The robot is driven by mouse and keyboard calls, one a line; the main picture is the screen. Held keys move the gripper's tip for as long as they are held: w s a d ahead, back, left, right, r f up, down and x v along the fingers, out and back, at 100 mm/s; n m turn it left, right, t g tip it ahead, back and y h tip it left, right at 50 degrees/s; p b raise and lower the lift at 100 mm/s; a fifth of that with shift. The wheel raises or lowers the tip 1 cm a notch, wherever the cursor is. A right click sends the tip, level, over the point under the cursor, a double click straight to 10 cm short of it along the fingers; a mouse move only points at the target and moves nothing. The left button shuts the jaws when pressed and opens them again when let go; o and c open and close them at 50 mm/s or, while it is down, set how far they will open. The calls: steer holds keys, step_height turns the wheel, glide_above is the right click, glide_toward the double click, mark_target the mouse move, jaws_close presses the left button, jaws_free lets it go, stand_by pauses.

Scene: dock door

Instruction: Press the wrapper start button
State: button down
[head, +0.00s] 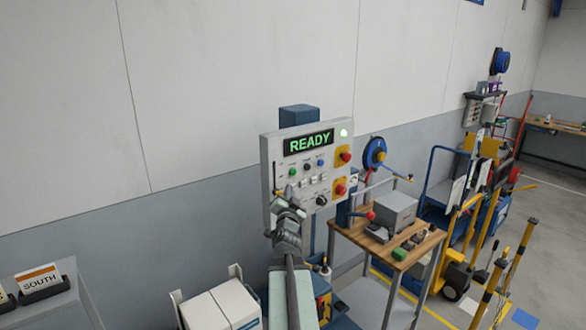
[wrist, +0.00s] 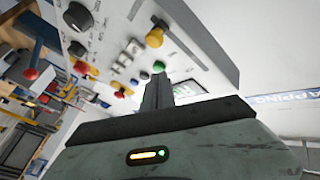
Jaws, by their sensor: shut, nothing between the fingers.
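A grey control panel (head: 267,150) stands upright before the wall, its lit display (head: 309,143) reading READY. A green button (head: 293,171) sits at its left, in a row with a black and a blue one; labels are too small to read. My gripper (head: 281,197) is shut and empty, at the panel's lower left, below the green button in the head view. In the wrist view the shut fingertips (wrist: 158,82) overlap the panel's face just beside a green button (wrist: 158,66). I cannot tell whether they touch it. The fingers partly hide the display (wrist: 190,90).
Two red knobs on yellow plates (head: 343,155) line the panel's right side. A dark rotary knob (head: 321,200) sits low on it. A wooden bench (head: 372,251) with a grey box (head: 395,208) stands to the right. White boxes (head: 222,306) stand at lower left.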

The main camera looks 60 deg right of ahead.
mark_target(293, 171)
steer(key=s+d+r+m+g+h, duration=0.1)
steer(key=s+d+r+g, duration=0.1)
steer(key=s+d, duration=0.3)
steer(key=shift+s+m+p, duration=0.3)
steer(key=shift+s+p, duration=0.15)
steer(key=shift+s, duration=0.75)
steer(key=shift+w, duration=0.1)
steer(key=w+d, duration=0.1)
steer(key=w, duration=0.4)
steer(key=w+d, duration=0.1)
steer(key=w, duration=0.2)
steer(key=shift+w+d+f, duration=0.1)
steer(key=shift+w+d, duration=0.05)
steer(key=shift+d, duration=0.15)
stand_by(0.6)
steer(key=shift+w+d, duration=0.15)
steer(key=shift+w, duration=0.2)
